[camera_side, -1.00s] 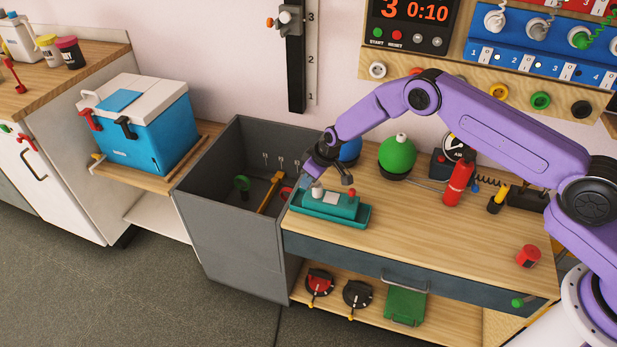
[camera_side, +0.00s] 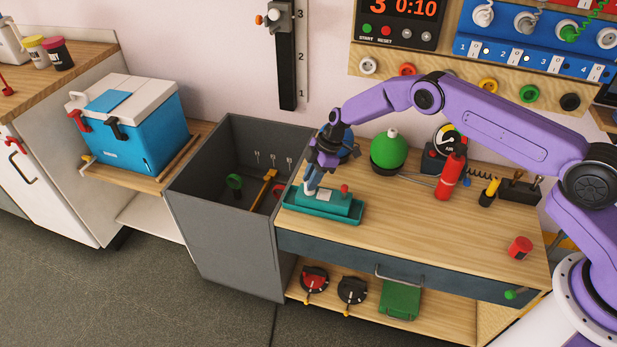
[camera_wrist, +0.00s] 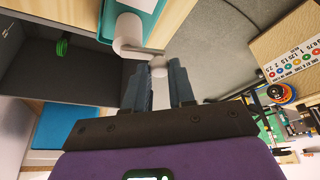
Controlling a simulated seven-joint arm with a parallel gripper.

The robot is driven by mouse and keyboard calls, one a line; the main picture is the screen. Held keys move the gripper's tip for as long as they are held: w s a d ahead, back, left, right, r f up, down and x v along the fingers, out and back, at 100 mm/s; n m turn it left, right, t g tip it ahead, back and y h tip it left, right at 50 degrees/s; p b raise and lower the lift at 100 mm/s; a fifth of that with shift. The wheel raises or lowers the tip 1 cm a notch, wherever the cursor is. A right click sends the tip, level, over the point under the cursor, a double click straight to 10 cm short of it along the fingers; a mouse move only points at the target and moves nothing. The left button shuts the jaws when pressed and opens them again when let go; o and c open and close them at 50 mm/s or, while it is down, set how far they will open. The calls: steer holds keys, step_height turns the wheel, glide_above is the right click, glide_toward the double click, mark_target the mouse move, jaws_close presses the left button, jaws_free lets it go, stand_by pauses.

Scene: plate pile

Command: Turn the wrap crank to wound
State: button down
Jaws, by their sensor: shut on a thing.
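The wrap crank is on a teal wrapping device (camera_side: 330,199) that sits in a teal tray (camera_side: 345,217) at the left end of the bench. The device has a red knob on top and a white roll at its left end. In the wrist view the white roll (camera_wrist: 130,35) carries a grey crank arm (camera_wrist: 145,50) that reaches to a pale handle between my fingers. My gripper (camera_side: 309,188) points down at the device's left end. It is shut on the crank handle (camera_wrist: 157,63), which the fingers partly hide.
A deep grey bin (camera_side: 190,215) stands just left of the device. A green ball (camera_side: 389,151), a red cylinder (camera_side: 451,177) and a gauge (camera_side: 449,137) stand at the back of the bench. The front middle of the bench is clear.

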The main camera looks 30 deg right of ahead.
steer(key=n, duration=0.2)
steer(key=d+n+g, duration=0.1)
steer(key=n, duration=0.1)
steer(key=d+n+g, duration=0.1)
steer(key=n, duration=0.1)
steer(key=shift+h, duration=0.3)
steer(key=shift+n+g, duration=0.3)
steer(key=c, duration=0.9)
jaws_free()
steer(key=shift+c, duration=0.2)
steer(key=v, duration=1.7)
steer(key=shift+d+r, duration=0.15)
steer(key=shift+r, duration=0.05)
steer(key=shift+c, duration=0.2)
